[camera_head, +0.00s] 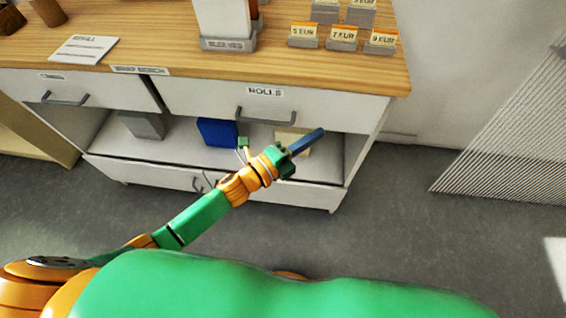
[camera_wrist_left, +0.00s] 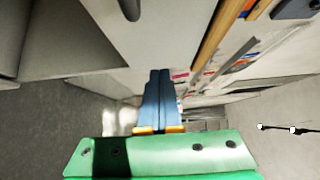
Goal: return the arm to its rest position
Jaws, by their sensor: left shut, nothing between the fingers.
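My left arm (camera_head: 205,212) is green and orange and reaches from the lower left toward the cabinet. Its gripper (camera_head: 308,140) has blue fingers and is in front of the open shelf, below the drawer marked ROLLS. In the left wrist view the two blue fingers (camera_wrist_left: 160,95) lie side by side, shut, with nothing between them. My right gripper does not show in either view.
A white cabinet (camera_head: 320,172) with a wooden top (camera_head: 270,62) stands ahead. Its drawer handle (camera_head: 266,115) sticks out close to the left gripper. A blue box (camera_head: 217,132) and a grey box (camera_head: 142,125) stand on the shelf. Grey floor (camera_head: 440,240) is free at the right.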

